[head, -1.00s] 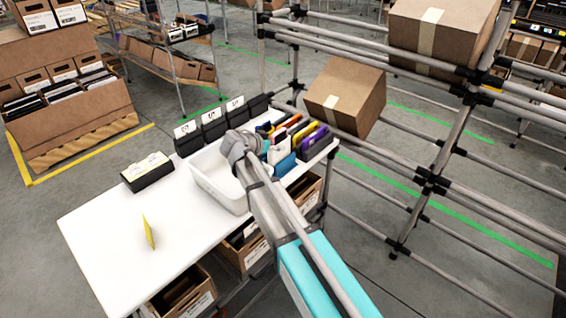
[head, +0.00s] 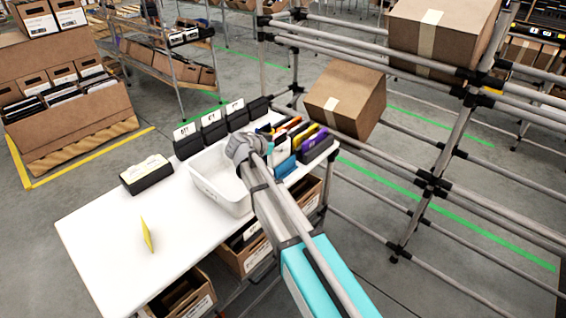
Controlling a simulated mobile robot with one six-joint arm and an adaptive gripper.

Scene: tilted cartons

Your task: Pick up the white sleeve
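Several coloured sleeves stand in a dark rack (head: 318,152) at the far right of the white table. A small white surface among them, probably the white sleeve (head: 281,146), shows just right of my arm's wrist. Its lower part is hidden by a blue piece in front. My arm reaches over the table, its grey wrist above the white bin beside the rack. My gripper's fingers are hidden behind the wrist, so I cannot see whether they touch anything.
The white bin (head: 207,186) looks empty. Black holders (head: 187,146) with white cards line the table's back. A tilted carton (head: 345,97) sits on the pipe rack at right. The table's front left is mostly clear.

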